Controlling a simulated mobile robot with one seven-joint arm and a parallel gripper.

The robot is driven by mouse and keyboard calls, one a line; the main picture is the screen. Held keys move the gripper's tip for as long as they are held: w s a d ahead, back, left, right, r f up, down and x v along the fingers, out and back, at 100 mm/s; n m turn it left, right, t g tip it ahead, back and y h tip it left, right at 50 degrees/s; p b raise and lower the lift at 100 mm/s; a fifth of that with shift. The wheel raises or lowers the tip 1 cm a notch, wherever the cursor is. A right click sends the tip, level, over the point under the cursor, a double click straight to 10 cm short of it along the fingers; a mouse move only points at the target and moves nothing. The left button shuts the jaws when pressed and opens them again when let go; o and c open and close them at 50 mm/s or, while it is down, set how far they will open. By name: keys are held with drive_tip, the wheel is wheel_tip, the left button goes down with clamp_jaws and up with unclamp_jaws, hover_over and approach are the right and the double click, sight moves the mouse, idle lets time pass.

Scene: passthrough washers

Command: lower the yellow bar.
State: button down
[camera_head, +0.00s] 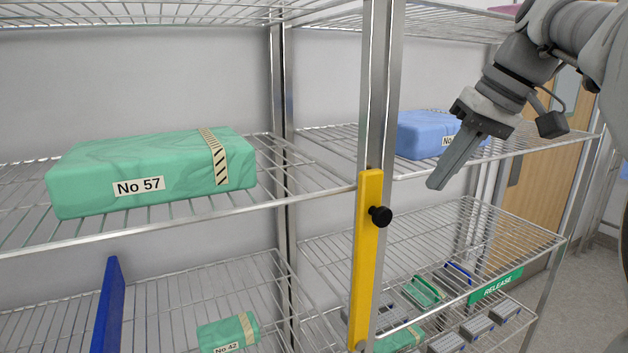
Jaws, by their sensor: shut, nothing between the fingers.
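The yellow bar (366,262) stands upright along the front metal post of the wire rack. A black knob (380,215) sticks out near its upper end, and a small round pivot or bolt shows at its lower end. My gripper (437,184) is shut and empty. It hangs in front of the right bay, to the right of the bar and a little above the knob, pointing down and left. It is apart from the bar in the picture; the exact depth between them I cannot tell.
A green wrapped pack (100,170) labelled No 57 lies on the left middle shelf. A blue pack (420,135) sits behind my gripper. A blue divider (107,305) and a smaller green pack (227,333) are lower left. Several small trays sit near the green RELEASE label (496,285).

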drive_tip(key=w+d+r+n+y+p, duration=0.1)
drive_tip(key=w+d+r+n, duration=0.1)
drive_tip(key=w+d+r, duration=0.1)
drive_tip(key=shift+w+d+r+p, duration=0.25)
drive_tip(key=shift+d+r+p, duration=0.05)
drive_tip(key=shift+d+r, duration=0.6)
drive_tip(key=shift+a+f, duration=0.1)
drive_tip(key=w+a+f+b, duration=0.1)
drive_tip(key=a+f+b, duration=0.1)
drive_tip(key=a+f, duration=0.6)
wheel_tip(320, 180, down, 2)
drive_tip(key=shift+w+f+b, duration=0.15)
drive_tip(key=shift+w+b, duration=0.05)
drive_tip(key=shift+b, duration=0.1)
